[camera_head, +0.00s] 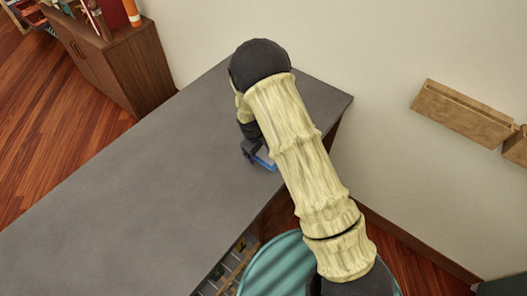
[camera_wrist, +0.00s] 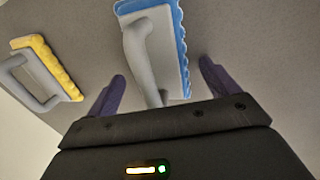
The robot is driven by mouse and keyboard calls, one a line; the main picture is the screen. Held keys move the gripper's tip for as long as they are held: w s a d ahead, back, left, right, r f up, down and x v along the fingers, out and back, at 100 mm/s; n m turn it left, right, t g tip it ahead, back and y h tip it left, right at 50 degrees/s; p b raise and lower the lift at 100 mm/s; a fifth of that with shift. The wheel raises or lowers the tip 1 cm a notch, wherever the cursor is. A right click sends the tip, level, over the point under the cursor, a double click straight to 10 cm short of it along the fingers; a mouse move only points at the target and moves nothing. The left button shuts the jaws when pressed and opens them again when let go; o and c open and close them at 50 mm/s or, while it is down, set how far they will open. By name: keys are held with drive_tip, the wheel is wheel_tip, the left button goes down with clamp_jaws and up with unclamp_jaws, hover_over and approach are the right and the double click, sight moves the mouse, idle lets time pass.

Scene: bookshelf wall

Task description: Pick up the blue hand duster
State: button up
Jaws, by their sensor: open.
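The blue hand duster (camera_wrist: 172,52) lies on the grey table in the wrist view; it has a light grey plate and looped handle with a blue edge. A strip of blue (camera_head: 265,163) shows beside my gripper in the head view; the rest is hidden by my arm. My gripper (camera_wrist: 162,72) is open, with its two dark purple fingers apart. The duster's grey lower end reaches between the fingers in the picture. I cannot tell whether they touch it. In the head view my gripper (camera_head: 251,150) is low over the table's right part.
A similar duster with a yellow edge (camera_wrist: 48,68) lies to the left in the wrist view. The grey table (camera_head: 130,200) is clear on its left. A brown cabinet (camera_head: 115,65) stands at the upper left, and a teal round object (camera_head: 275,265) below the table's right edge.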

drive_tip(key=c, duration=1.1)
drive_tip(key=shift+r, duration=0.1)
wheel_tip(320, 180, up, 10)
drive_tip(key=b, duration=0.3)
